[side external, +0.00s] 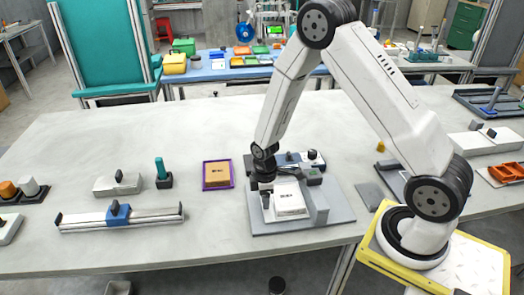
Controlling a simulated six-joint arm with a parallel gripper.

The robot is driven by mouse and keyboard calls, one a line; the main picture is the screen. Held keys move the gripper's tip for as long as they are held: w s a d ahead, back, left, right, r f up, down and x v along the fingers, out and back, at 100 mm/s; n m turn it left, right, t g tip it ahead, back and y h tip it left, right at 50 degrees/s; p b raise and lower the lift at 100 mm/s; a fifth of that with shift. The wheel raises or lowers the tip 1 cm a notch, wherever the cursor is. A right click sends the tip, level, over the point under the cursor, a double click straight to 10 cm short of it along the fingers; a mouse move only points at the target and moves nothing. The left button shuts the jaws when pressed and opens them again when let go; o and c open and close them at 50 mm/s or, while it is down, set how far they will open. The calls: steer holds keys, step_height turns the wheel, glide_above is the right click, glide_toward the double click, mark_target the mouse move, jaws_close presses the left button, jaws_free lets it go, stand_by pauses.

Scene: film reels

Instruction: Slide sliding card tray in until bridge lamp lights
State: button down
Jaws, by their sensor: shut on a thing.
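The sliding card tray (289,209) is a flat white piece with a printed card on it. It sits on a grey base plate (332,216) with a grey raised block at its right side. My gripper (267,193) points down at the tray's left edge and is shut on it; the fingertips are small and partly hidden. Behind the tray is a bridge-like unit (291,160) with a dark knob and white parts. A small green patch (314,172) shows near it; I cannot tell whether a lamp is lit.
A purple-rimmed tray (206,187) with a tan card lies left of the base plate. A rail with a blue slider (119,213), a white block (117,185) and a teal-handled tool (162,174) stand further left. The table's front is clear.

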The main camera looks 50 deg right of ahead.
mark_target(289, 198)
steer(key=s+d, duration=0.5)
steer(key=shift+d, duration=0.15)
steer(key=shift+c, duration=0.4)
jaws_free()
steer(key=shift+r, duration=0.15)
step_height(289, 198, up, 8)
steer(key=shift+f, duration=0.25)
stand_by(0.6)
